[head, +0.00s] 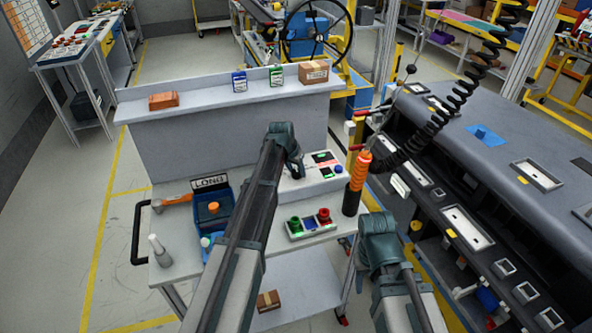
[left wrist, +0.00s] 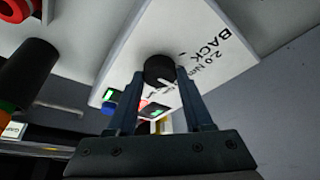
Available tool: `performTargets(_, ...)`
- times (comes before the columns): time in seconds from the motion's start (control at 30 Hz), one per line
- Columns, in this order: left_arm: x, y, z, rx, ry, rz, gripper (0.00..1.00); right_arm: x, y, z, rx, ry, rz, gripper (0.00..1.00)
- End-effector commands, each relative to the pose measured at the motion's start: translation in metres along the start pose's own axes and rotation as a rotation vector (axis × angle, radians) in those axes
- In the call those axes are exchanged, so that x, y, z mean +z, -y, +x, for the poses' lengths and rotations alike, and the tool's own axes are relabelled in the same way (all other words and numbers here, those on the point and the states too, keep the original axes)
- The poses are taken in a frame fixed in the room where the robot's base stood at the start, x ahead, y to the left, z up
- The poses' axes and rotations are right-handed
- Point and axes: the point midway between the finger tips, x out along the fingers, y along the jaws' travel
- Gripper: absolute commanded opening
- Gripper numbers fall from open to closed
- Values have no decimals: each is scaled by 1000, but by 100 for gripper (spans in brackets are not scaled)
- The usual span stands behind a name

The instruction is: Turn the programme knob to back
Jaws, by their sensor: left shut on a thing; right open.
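The programme knob (left wrist: 158,70) is a small round black knob on a white panel (left wrist: 215,35) in the left wrist view. The words "BACK" and "2.0 Nm" are printed beside it. A white mark shows on the knob's lower side; I cannot tell exactly where it points. My left gripper (left wrist: 158,78) has one finger on each side of the knob and is shut on it. In the head view my left gripper (head: 294,168) is at the control box (head: 322,186) on the cart and largely hides the knob. My right gripper (head: 377,222) is open and empty, right of the cart.
An orange-handled tool (head: 359,172) stands in a dark holder at the cart's right edge, near my left gripper. A button box (head: 311,227) and a blue bin (head: 214,210) sit on the cart. The dashboard module (head: 470,160) fills the right side.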

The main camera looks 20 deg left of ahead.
Motion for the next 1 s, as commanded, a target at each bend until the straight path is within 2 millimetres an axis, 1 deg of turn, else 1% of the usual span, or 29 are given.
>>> performTargets(0.6, -1, -4, 1, -225, 2, -537, 0, 0, 0, 0, 0, 0, 0, 50)
performTargets(1.0, -3, -5, 1, -351, 2, -840, 0, 0, 0, 0, 0, 0, 0, 50)
